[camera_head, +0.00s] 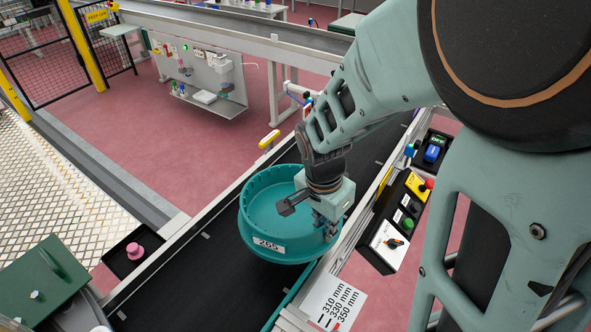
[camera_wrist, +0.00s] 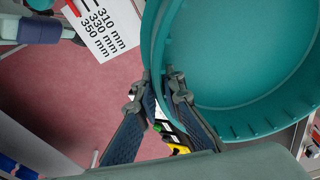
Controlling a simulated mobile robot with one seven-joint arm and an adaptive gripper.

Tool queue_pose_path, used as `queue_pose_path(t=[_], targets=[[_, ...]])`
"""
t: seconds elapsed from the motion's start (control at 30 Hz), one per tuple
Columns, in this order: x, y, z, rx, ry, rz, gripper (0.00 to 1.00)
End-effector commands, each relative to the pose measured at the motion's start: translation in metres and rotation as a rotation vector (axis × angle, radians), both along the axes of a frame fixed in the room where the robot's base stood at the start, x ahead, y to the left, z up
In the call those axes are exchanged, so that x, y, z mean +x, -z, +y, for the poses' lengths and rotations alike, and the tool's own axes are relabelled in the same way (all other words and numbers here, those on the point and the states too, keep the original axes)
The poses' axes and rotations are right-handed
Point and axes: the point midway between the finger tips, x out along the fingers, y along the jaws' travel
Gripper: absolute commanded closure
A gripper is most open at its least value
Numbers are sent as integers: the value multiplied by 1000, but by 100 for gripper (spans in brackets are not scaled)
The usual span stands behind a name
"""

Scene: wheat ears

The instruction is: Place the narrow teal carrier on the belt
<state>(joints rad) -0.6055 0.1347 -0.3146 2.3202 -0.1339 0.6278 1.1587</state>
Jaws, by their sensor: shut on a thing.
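In the wrist view the carrier (camera_wrist: 245,60) fills the right side, empty inside. My gripper (camera_head: 327,226) is shut on its right-hand rim; in the wrist view my gripper (camera_wrist: 160,88) has one finger on each side of the wall. The carrier looks level and overlaps the black belt (camera_head: 180,270) in the head view. I cannot tell whether its underside touches the belt. My gripper hides part of the right rim.
A control box (camera_head: 386,243) with buttons stands right of the belt. A white card (camera_head: 333,303) marked 310, 330 and 350 mm lies by the belt's right edge. A pink button (camera_head: 135,251) and green box (camera_head: 45,280) are at left. The belt's near-left stretch is clear.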

Motion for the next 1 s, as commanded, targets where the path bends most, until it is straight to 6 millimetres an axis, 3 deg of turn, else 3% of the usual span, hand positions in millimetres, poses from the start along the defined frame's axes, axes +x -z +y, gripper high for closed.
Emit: queue_pose_path(t=[0.2, 0.43, 0.57, 0.87, 1.0], targets=[[-23, 10, 11, 4, 146, -17, 100], [-29, 18, 14, 4, 213, -24, 100], [-10, 30, 18, 5, 220, -26, 100], [56, 60, 32, 5, 219, -26, 100], [73, 83, 35, 4, 218, -24, 100]])
